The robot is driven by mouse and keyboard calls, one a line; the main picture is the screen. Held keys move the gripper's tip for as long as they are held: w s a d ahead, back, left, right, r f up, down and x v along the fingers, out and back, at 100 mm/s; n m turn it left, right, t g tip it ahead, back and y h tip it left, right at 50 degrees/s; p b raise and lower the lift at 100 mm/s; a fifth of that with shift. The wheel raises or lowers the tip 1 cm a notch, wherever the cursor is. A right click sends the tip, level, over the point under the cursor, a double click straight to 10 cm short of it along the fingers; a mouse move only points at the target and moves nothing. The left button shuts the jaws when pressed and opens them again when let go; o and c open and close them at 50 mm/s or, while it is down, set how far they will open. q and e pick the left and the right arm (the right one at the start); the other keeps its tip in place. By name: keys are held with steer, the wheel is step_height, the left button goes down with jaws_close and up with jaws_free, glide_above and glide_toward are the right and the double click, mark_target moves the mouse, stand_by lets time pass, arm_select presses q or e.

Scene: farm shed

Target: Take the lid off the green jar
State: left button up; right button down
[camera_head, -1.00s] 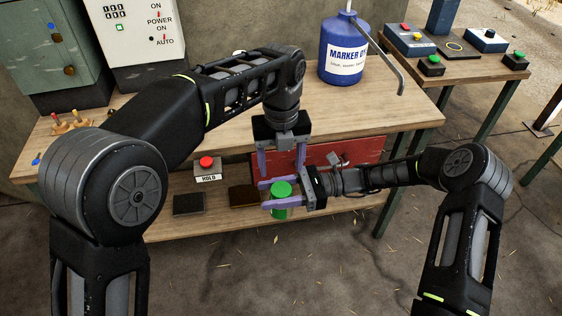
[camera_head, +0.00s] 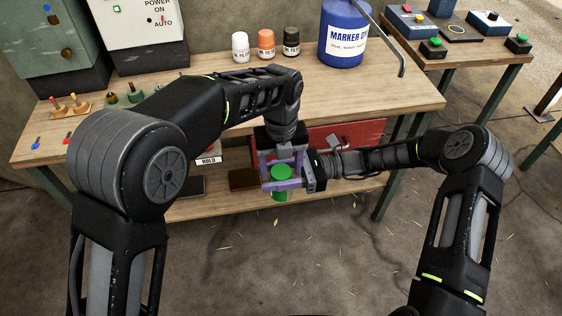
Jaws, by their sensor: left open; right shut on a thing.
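The green jar (camera_head: 279,196) is upright in front of the workbench, with its round green lid (camera_head: 281,172) on top. My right gripper (camera_head: 268,184) comes in from the right and is shut on the jar's body, just below the lid. My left gripper (camera_head: 282,162) points down from above and is open. Its purple fingers are on either side of the lid; I cannot tell whether they touch it. The fingers of both grippers overlap in the view and partly hide the jar.
The wooden bench (camera_head: 330,107) is behind the grippers, with a red drawer box (camera_head: 345,133) below its top. A blue marker dye jug (camera_head: 343,35) and small white, orange and black bottles (camera_head: 265,44) stand on the bench. The floor in front is clear.

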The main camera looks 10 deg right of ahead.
arm_select(q)
steer(key=shift+c, duration=0.2)
jaws_close()
steer(key=n, duration=0.3)
steer(key=shift+o, duration=0.7)
jaws_free()
steer(key=shift+r, duration=2.3)
steer(key=shift+c, duration=0.5)
